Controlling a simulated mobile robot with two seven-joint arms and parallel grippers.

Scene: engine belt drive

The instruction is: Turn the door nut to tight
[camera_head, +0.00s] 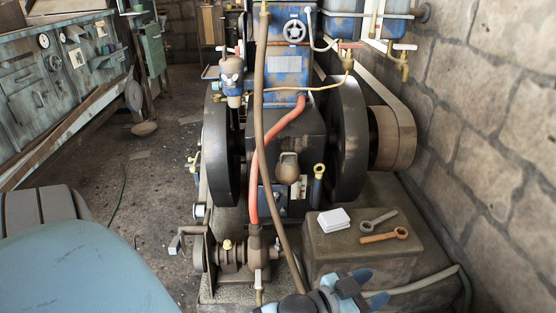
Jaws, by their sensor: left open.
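The engine (287,130) stands in the middle, with a dark flywheel on each side. On its lower front are a brownish rounded knob (287,168) and a brass ring on a dark blue stem (319,172). I cannot tell for sure which part is the door nut, or how tight it is. My left gripper (368,287) is at the bottom edge, in front of the stone block and low in front of the engine. Its blue-tipped fingers are apart, with nothing seen between them. My right gripper is out of view.
A stone block (345,262) at right carries a white stack (333,220), a grey spanner (370,221) and an orange-brown spanner (385,236). Hoses hang down the engine's front. A pump with a crank (232,256) stands at lower left. A stone wall closes the right.

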